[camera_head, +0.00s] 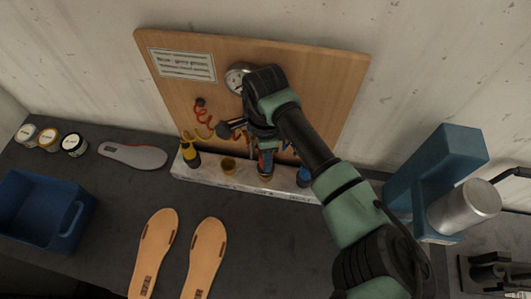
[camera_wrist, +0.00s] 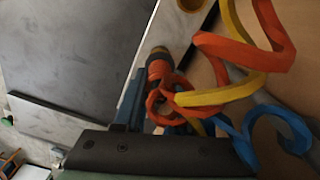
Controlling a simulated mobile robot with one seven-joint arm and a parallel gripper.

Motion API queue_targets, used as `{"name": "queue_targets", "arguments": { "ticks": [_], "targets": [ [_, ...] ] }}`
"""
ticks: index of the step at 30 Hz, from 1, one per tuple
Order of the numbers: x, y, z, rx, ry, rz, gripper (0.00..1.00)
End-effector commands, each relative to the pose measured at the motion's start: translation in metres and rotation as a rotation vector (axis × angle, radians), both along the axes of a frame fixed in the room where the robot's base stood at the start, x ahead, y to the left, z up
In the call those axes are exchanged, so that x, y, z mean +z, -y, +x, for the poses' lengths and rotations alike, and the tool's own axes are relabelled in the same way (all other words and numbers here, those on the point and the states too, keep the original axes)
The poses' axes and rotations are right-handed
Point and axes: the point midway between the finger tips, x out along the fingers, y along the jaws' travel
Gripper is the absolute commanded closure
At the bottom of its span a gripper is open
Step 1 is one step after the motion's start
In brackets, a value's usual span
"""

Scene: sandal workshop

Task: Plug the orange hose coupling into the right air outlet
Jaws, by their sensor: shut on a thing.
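My gripper (camera_head: 266,148) points down in front of the wooden board, over the pale rail (camera_head: 205,174). It is shut on the orange hose coupling (camera_wrist: 159,70), whose brass-coloured end meets or nearly meets the rail in the wrist view. The coupling's lower end (camera_head: 265,170) shows just under my gripper in the head view. An open brass-coloured outlet (camera_head: 228,165) sits on the rail to the left, and shows at the top of the wrist view (camera_wrist: 191,4). The outlet under the coupling is hidden, so I cannot tell whether the coupling is seated. The orange hose (camera_wrist: 240,52) coils beside my gripper.
A yellow coupling (camera_head: 189,153) stands at the rail's left end and a blue one (camera_head: 304,176) at its right. Yellow and blue (camera_wrist: 290,130) hoses hang close. The board (camera_head: 335,75) carries a gauge (camera_head: 236,78). Two tan soles (camera_head: 204,258) lie on the bench in front.

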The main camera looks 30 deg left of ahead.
Motion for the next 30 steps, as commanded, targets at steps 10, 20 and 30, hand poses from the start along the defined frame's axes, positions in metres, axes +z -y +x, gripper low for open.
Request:
{"name": "queue_targets", "arguments": {
  "ticks": [10, 20, 30],
  "targets": [
    [-0.008, 0.000, 0.000, 0.000, 0.001, 0.001, 1.00],
    [-0.014, 0.000, 0.000, 0.000, 0.001, 0.001, 1.00],
    [-0.014, 0.000, 0.000, 0.000, 0.000, 0.000, 0.25]
  ]
}}
